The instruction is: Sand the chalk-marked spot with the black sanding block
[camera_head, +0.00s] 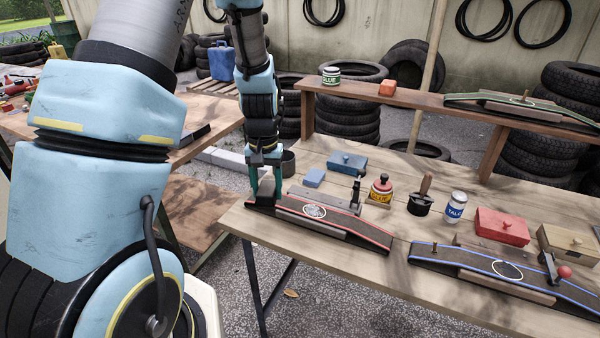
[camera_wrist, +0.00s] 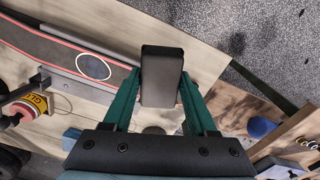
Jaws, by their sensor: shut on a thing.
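My gripper (camera_head: 265,192) is shut on the black sanding block (camera_wrist: 162,76), which sticks out between its green fingers (camera_wrist: 160,95) in the wrist view. The gripper is over the left end of the red-edged dark strip (camera_head: 350,229); I cannot tell whether the block touches it. A white chalk-marked spot (camera_head: 315,211) lies on this strip, right of the gripper. It also shows in the wrist view (camera_wrist: 93,66), left of the block and apart from it. A blue-edged strip (camera_head: 460,256) at the right bears another white oval (camera_head: 507,270).
A talc can (camera_head: 455,205) and a red box (camera_head: 502,226) stand further right. The front left bench top (camera_head: 300,247) is bare.

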